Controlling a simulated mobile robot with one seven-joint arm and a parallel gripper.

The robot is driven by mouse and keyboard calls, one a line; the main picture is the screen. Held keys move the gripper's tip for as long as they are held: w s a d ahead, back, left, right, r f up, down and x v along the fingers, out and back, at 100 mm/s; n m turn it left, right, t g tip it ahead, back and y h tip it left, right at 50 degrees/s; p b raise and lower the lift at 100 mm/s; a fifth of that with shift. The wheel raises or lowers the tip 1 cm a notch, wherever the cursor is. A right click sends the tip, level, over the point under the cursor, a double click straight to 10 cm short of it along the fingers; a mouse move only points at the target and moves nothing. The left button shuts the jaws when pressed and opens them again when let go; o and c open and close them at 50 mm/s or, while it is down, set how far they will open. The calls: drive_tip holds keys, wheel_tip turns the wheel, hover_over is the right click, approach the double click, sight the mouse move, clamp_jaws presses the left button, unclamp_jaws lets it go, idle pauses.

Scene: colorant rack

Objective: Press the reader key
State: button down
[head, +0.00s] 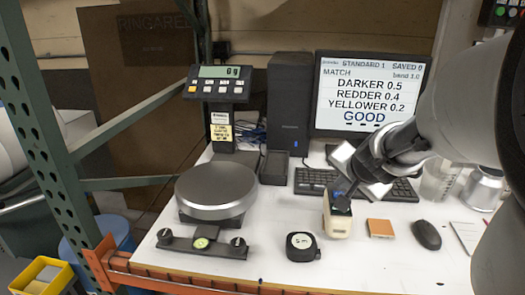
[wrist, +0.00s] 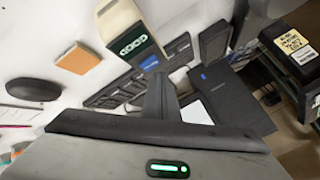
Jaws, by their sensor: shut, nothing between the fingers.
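The reader (head: 337,222) is a small cream handheld device with a dark top end, standing on the white bench below the keyboard. In the wrist view the reader (wrist: 122,25) shows a green panel with a row of pale marks and a blue patch near its dark end. My gripper (head: 343,199) is shut and empty, pointing down at the dark end of the reader. In the wrist view its fingertips (wrist: 158,78) lie close to the blue patch. I cannot tell whether they touch it, and the fingers partly hide that end.
The monitor (head: 369,95) reads MATCH, DARKER 0.5, REDDER 0.4, YELLOWER 0.2, GOOD, SAVED 0. An orange block (head: 381,228), a mouse (head: 427,235) and a tape measure (head: 302,247) lie nearby. The keyboard (head: 315,181) is behind. A scale (head: 216,190) stands left.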

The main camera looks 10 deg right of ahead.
idle(0.7)
drive_tip(key=shift+f+b, duration=0.45)
drive_tip(key=shift+b, duration=0.05)
drive_tip(key=shift+f+b, duration=0.35)
idle(0.4)
drive_tip(key=shift+r, duration=0.15)
drive_tip(key=shift+r+p, duration=0.65)
drive_tip(key=shift+p, duration=0.05)
wheel_tip(320, 180, up, 5)
drive_tip(key=p, duration=0.4)
drive_tip(key=shift+p, duration=0.35)
idle(0.4)
